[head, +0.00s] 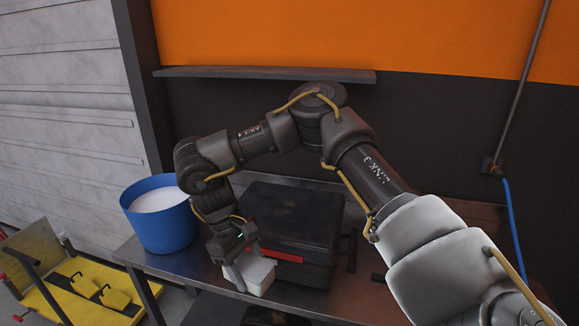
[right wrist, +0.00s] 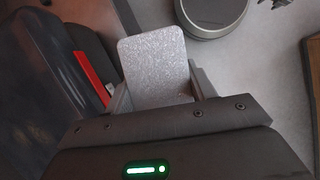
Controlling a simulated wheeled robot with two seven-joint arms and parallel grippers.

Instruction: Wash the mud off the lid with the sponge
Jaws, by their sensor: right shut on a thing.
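The sponge (head: 256,274) is a pale block low in the middle of the head view. My right gripper (head: 238,270) is shut on it, and the sponge (right wrist: 155,65) also shows between the fingers in the right wrist view. The black case (head: 300,215) with its dark lid (head: 295,208) and a red strip on its front stands on the bench just behind and right of the sponge. I cannot tell whether sponge and case touch. Mud on the lid is hard to make out, and my arm hides part of it. My left gripper is not in view.
A blue bucket (head: 160,232) with whitish contents stands at the bench's left end. The metal bench (head: 185,268) has a bare strip in front of the bucket. A shelf (head: 265,74) juts from the wall above. Yellow lift parts (head: 85,295) lie at lower left.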

